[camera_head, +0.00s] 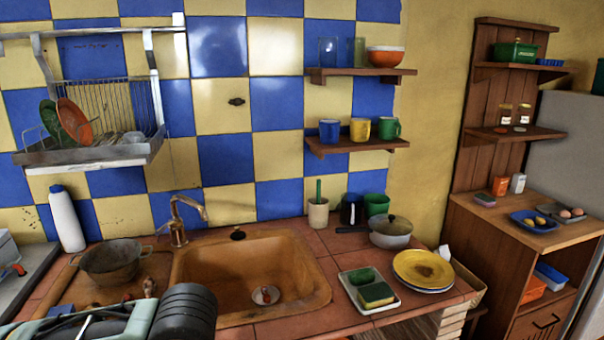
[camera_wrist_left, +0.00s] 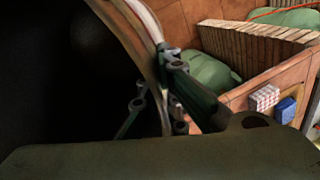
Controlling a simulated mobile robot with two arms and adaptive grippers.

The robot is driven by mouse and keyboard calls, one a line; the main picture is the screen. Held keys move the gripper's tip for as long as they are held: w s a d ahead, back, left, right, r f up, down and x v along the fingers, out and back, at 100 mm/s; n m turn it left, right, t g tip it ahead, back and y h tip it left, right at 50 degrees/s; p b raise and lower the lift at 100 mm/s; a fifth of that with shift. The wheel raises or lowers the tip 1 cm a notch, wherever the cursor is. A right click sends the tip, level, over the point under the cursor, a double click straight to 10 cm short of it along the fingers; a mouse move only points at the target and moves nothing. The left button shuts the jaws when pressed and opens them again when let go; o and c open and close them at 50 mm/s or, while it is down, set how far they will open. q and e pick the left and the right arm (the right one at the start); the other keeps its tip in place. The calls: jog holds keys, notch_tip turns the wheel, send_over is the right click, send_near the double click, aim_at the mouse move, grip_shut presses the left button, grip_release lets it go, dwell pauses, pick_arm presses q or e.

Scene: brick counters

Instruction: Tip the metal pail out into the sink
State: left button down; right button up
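The metal pail (camera_head: 108,262), dull grey-brown with small side lugs, shows upright left of the sink in the head view. The brown sink (camera_head: 225,292) has a brass tap behind it and a small red and white item at its drain. My left arm enters at the bottom left. In the left wrist view, the thin green fingers of my left gripper (camera_wrist_left: 160,100) are close together on both sides of a curved metal rim, apparently the pail's (camera_wrist_left: 148,25). The vessel's dark body fills the left side. Its contents are hidden. My right gripper is not in view.
A white bottle (camera_head: 66,220) stands behind the pail, below a dish rack (camera_head: 90,155). Right of the sink are a sponge tray (camera_head: 370,293), a lidded pot (camera_head: 390,232) and yellow plates (camera_head: 423,270). The wrist view also shows a blue box (camera_wrist_left: 287,109).

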pick_arm(q)
jog(key=shift+r+y+p, duration=0.9)
jog(key=shift+r+p, duration=0.55)
jog(key=shift+p, duration=0.65)
jog(key=shift+r+y+p, duration=0.9)
jog(key=shift+r+p, duration=0.5)
jog(key=shift+p, duration=0.65)
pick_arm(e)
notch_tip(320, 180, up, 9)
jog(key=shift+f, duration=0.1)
pick_arm(q)
jog(key=shift+w, duration=0.1)
